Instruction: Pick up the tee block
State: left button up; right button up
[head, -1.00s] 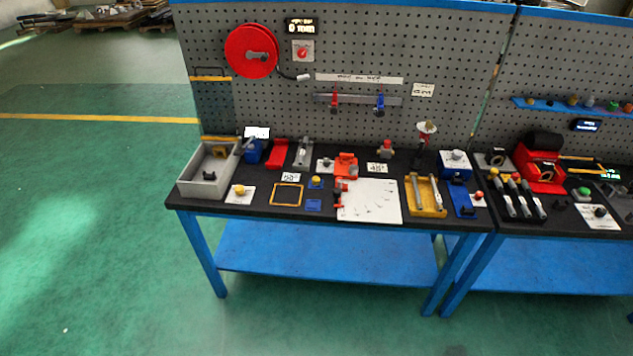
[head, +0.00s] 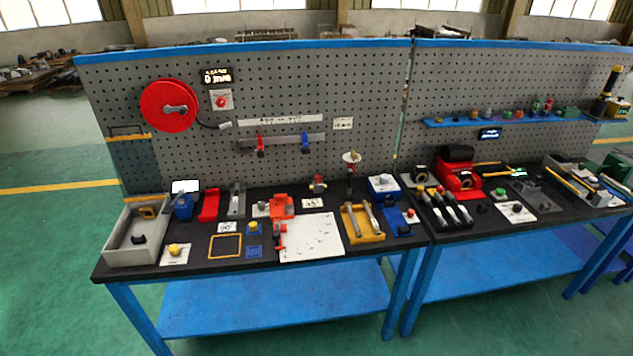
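I cannot tell for sure which of the small parts is the tee block. Candidates on the left workbench (head: 195,262) include a dark piece (head: 138,239) in the grey open bin (head: 113,247) at its left end. A yellow knobbed piece (head: 174,248) sits on a white card, and a small blue piece with a yellow top (head: 253,228) stands right of it. A red block (head: 282,206) sits near the middle. Neither of my grippers shows in the head view.
A white marked plate (head: 312,238) and a yellow tray (head: 362,224) lie on the left bench. A pegboard with a red reel (head: 169,105) rises behind. A second bench (head: 500,222) with a red machine (head: 459,178) adjoins at right. Green floor is clear at left.

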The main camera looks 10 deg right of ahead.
aim_at(318, 188)
jog(key=u, duration=0.4)
jog(key=i, duration=0.55)
jog(key=u, duration=0.6)
jog(key=i, duration=0.75)
jog(key=z, duration=0.2)
